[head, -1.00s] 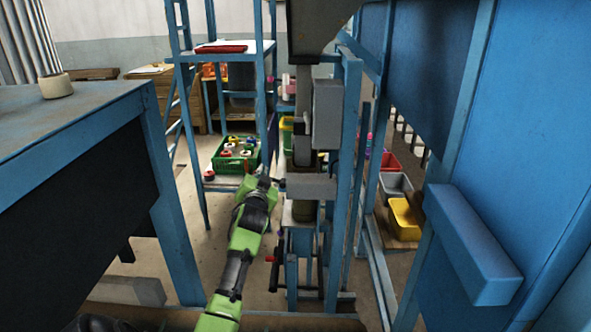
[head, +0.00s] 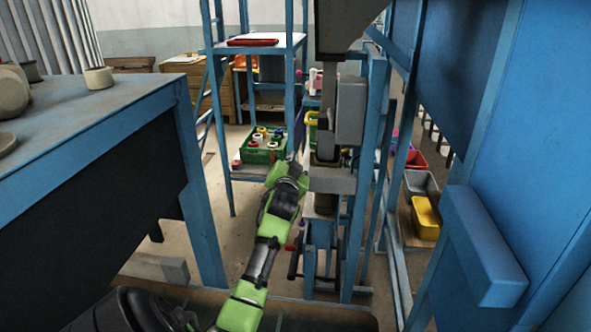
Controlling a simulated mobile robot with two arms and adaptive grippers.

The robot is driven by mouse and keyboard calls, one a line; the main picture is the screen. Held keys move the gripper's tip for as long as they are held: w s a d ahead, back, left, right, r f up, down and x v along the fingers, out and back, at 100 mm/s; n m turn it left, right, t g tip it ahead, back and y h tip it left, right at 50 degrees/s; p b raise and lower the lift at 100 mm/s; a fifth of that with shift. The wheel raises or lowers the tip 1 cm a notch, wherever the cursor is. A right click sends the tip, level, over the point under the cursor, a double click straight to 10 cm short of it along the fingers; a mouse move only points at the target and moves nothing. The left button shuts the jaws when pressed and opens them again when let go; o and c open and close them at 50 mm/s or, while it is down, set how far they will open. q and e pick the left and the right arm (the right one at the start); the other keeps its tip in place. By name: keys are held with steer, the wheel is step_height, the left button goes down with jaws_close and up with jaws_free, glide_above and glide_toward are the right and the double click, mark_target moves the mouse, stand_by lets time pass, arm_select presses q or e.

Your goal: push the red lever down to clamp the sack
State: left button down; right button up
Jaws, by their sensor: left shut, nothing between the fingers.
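A small red knob (head: 290,248), which may belong to the red lever, shows at the end of a dark rod, low on the left of the blue frame of the filling machine (head: 345,230). My green left arm reaches up from the bottom, and its left gripper (head: 298,168) is shut and empty beside the grey clamp block (head: 331,179) under the spout. The fingertips are small and dark, and I cannot tell whether they touch anything. A brownish strip (head: 325,203) below the block may be part of the sack. My right gripper is not in view.
A blue table (head: 80,130) with round pots stands on the left. Behind is a blue rack with a green crate (head: 262,156) of several rolls. A yellow bin (head: 425,218) and a grey bin (head: 420,183) lie right of the machine. A blue panel fills the right side.

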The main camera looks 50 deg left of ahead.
arm_select(q)
steer(key=b+v, duration=0.1)
steer(key=v, duration=0.6)
steer(key=shift+s+a+f+b, duration=0.2)
steer(key=shift+s+b, duration=0.15)
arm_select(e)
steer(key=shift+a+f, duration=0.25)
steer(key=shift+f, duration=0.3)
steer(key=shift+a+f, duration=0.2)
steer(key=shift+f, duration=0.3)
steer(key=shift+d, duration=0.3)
